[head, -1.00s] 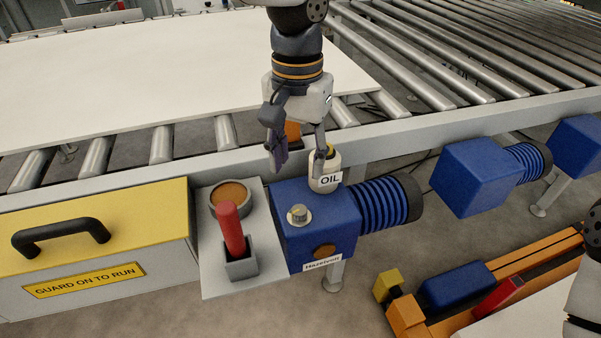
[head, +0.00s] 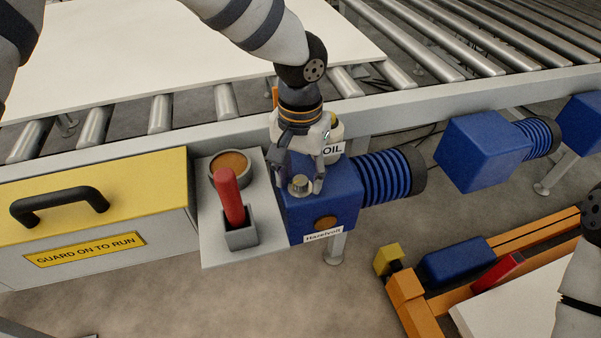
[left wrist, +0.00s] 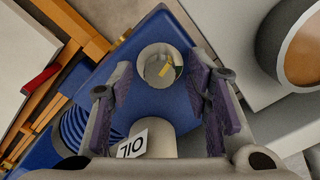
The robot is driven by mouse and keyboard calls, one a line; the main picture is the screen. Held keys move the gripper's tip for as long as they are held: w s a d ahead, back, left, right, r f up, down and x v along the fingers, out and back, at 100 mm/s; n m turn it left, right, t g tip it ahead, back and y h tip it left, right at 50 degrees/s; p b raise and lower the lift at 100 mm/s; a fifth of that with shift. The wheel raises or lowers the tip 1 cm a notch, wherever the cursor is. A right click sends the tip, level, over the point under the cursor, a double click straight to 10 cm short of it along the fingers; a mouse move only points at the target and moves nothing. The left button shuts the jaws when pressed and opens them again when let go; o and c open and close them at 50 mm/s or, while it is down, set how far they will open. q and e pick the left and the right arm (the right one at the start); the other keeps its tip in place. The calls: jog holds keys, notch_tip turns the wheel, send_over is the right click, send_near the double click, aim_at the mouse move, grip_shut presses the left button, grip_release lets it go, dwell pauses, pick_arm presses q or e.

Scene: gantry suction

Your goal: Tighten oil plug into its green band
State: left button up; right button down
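The plug, a small pale metal knob (head: 300,187), stands on top of the blue motor housing (head: 335,205). In the left wrist view its shiny round top (left wrist: 160,65) lies between my two fingertips. My left gripper (head: 298,180) points down over it, open, with a finger on each side and gaps visible in the wrist view. My right gripper is out of view.
A grey plate left of the housing carries a red lever (head: 230,195) and an orange-topped round button (head: 230,165). A yellow guard box (head: 100,190) stands further left. The roller conveyor (head: 225,105) runs behind. A ribbed blue coupling (head: 385,177) lies right.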

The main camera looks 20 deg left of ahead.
pick_arm(q)
grip_shut()
jog(key=shift+r+m, duration=0.1)
jog(key=shift+m, duration=0.2)
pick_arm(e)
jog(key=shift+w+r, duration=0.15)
pick_arm(q)
jog(key=shift+m+p, duration=0.4)
jog(key=shift+m, duration=2.3)
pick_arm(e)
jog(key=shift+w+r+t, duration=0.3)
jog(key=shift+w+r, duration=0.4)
pick_arm(q)
jog(key=shift+p, duration=0.3)
jog(key=shift+o, duration=0.3)
grip_release()
